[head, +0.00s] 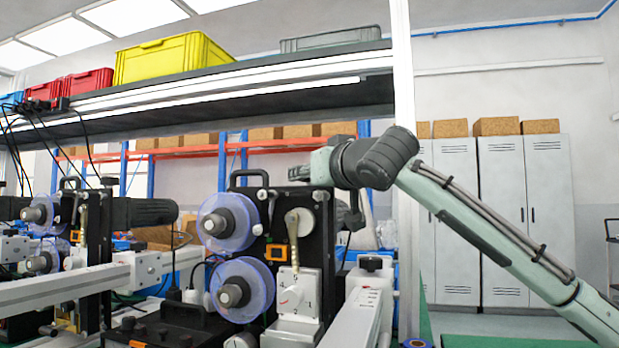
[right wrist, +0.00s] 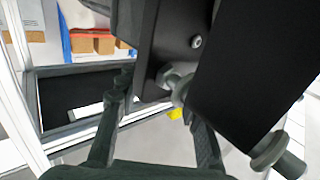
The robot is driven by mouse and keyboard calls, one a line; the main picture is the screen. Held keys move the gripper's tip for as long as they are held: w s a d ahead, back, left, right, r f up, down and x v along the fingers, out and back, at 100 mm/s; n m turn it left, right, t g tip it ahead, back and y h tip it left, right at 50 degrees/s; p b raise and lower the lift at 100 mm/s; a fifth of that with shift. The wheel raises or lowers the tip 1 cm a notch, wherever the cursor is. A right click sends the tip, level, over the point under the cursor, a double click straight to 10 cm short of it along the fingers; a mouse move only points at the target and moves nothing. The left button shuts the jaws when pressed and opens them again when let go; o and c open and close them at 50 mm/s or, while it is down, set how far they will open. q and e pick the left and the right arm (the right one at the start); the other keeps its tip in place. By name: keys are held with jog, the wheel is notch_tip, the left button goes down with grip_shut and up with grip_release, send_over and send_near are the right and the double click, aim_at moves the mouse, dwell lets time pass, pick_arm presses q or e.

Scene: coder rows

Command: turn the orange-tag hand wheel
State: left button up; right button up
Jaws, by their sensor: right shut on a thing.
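The black coder (head: 310,240) stands right of centre in the head view, with a small orange tag (head: 277,252) on its front. My right arm comes in from the right, and my right gripper (head: 348,212) is at the coder's right side, partly hidden behind it. In the right wrist view its two dark fingers (right wrist: 158,88) are closed about a grey round hand wheel (right wrist: 174,80) beside the black housing. The grip contact is partly hidden by the housing. My left gripper is not in view.
Two clear purple-rimmed reels (head: 241,284) with grey hubs are on the coder's left. A white dial block (head: 300,292) is below the tag. Another similar coder (head: 90,250) stands at the left. A white upright post (head: 405,120) stands close behind my right arm.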

jog(key=shift+a+f+m+h, duration=0.15)
jog(key=shift+m+h, duration=0.15)
jog(key=shift+h, duration=0.2)
jog(key=shift+m+t+h+b, duration=0.5)
jog(key=shift+m+h, duration=0.2)
jog(key=shift+h, duration=0.3)
jog(key=m+h, duration=0.2)
jog(key=h, duration=0.1)
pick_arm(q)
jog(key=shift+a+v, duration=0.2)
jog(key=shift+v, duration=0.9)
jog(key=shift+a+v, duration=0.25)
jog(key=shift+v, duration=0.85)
pick_arm(e)
jog(key=shift+m+h, duration=0.8)
jog(key=shift+h, duration=0.5)
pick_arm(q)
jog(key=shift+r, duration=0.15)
pick_arm(e)
jog(key=shift+d, duration=0.2)
jog(key=o, duration=1.2)
jog(key=s, duration=0.4)
jog(key=s+a, duration=0.1)
jog(key=s, duration=0.7)
jog(key=shift+a, duration=0.2)
